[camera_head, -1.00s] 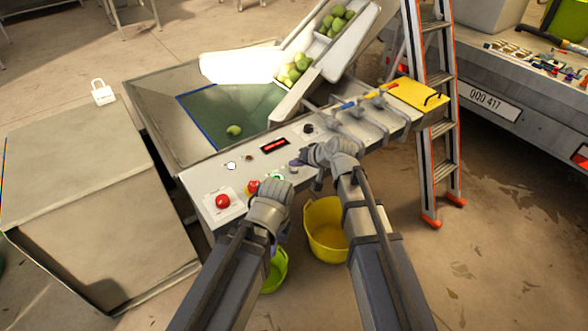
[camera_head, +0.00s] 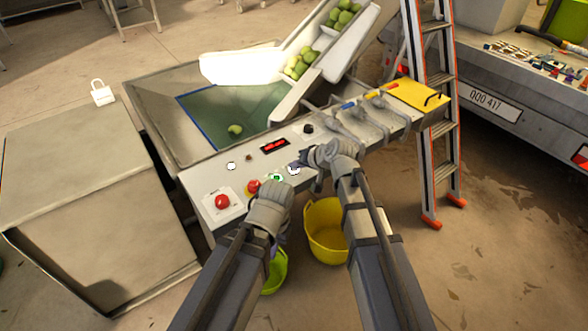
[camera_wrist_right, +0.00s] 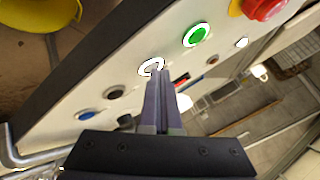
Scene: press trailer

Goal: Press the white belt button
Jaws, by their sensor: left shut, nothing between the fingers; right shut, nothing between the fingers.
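A white-ringed button (camera_head: 294,171) sits on the pale control panel, right of the green button (camera_head: 277,177). In the right wrist view the white-ringed button (camera_wrist_right: 151,67) has a pale centre. My right gripper (camera_wrist_right: 158,74) is shut and empty, its tips overlapping the button's lower edge; I cannot tell whether they touch it. My right gripper also shows in the head view (camera_head: 303,167). Another small white button (camera_head: 231,166) sits further left on the panel. My left gripper (camera_head: 277,242) is shut, low at the panel's front edge, its tips mostly hidden.
A red button (camera_head: 222,202) and a red knob on yellow (camera_head: 253,187) sit on the left of the panel. Levers (camera_head: 345,130) stand on the right. A yellow bucket (camera_head: 326,238) and a ladder (camera_head: 441,120) are close by. Fruit lies on the conveyor (camera_head: 320,65).

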